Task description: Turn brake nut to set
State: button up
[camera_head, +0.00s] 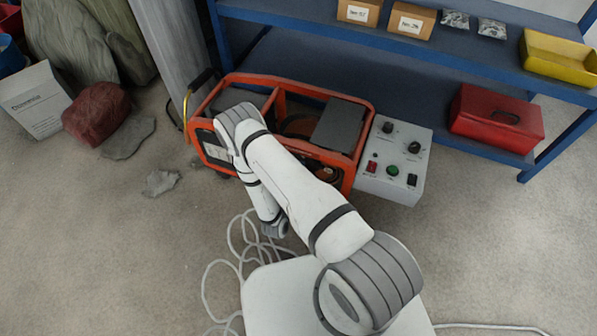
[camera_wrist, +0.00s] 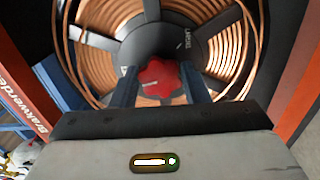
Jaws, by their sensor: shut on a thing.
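The brake nut (camera_wrist: 159,77) is a red lobed knob at the hub of a wire spool (camera_wrist: 95,40) wound with copper-coloured wire, in the wrist view. My gripper (camera_wrist: 160,86) reaches in from below, with one blue finger on each side of the nut. The fingers are shut on the nut. In the head view my white arm covers the gripper and the nut. The orange-framed machine (camera_head: 362,150) that houses the spool stands on the floor behind my arm. No set mark for the nut can be made out.
A grey control box (camera_head: 395,160) with knobs and buttons adjoins the machine's right side. A blue shelf (camera_head: 470,55) stands behind, with a red toolbox (camera_head: 497,118) on its lower level. Loose cable (camera_head: 232,262) lies on the floor left of my base. The left foreground floor is clear.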

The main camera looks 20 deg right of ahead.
jog(key=shift+w+m, duration=0.15)
jog(key=shift+m, duration=0.55)
jog(key=o, duration=1)
jog(key=shift+c, duration=0.2)
